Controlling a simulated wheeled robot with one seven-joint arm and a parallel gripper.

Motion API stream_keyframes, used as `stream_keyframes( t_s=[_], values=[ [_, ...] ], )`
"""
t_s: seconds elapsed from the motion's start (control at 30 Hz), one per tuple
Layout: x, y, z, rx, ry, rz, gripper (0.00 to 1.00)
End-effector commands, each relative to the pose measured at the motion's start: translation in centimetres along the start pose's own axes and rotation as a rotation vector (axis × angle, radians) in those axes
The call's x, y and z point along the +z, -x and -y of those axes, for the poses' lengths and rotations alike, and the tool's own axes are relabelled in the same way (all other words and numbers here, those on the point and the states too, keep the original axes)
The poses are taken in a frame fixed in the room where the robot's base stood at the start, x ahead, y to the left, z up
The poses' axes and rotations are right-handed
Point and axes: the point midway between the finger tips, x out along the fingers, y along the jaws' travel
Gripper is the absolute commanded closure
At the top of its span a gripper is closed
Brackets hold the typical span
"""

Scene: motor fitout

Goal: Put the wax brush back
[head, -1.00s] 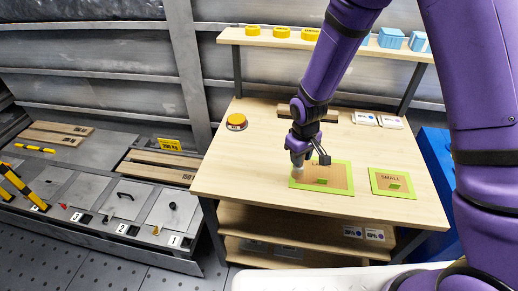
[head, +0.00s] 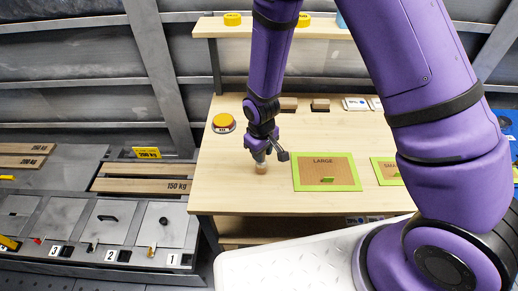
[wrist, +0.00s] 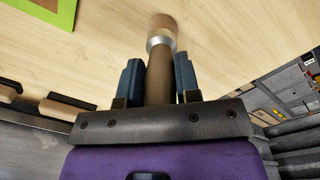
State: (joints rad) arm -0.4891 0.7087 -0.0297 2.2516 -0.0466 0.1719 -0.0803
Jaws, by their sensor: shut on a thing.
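My gripper (head: 261,153) hangs low over the left part of the wooden workbench (head: 228,180), left of the board marked LARGE. It is shut on the wax brush (wrist: 159,62). In the wrist view, the brown handle runs between the two dark fingers, with a silver ferrule and a pale tip beyond them. In the head view, the pale brush end (head: 261,168) points down close to the bench top. I cannot tell whether it touches the bench.
The green-edged LARGE board (head: 324,172) and SMALL board (head: 388,170) lie right. An orange button (head: 223,122) is at the back left. Small wooden blocks (head: 288,104) and white cards (head: 356,103) are at the back. Numbered bays (head: 167,225) stand left of the bench. The bench's front left is clear.

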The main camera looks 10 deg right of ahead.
Motion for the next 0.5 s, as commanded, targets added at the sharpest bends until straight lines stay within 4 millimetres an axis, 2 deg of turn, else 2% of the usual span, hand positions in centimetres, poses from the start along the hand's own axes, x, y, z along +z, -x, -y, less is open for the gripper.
stream_keyframes(
  t_s=[0.07,0.4,0.43,0.5],
  values=[
    [0.21,-0.6,0.15,0.0,0.0,0.001,0.97],
    [0.17,-0.84,0.14,0.0,0.0,-0.001,0.97],
    [0.16,-0.87,0.14,0.0,0.0,-0.001,0.67],
    [0.16,-0.83,0.13,0.0,0.0,-0.001,0.51]
  ],
)
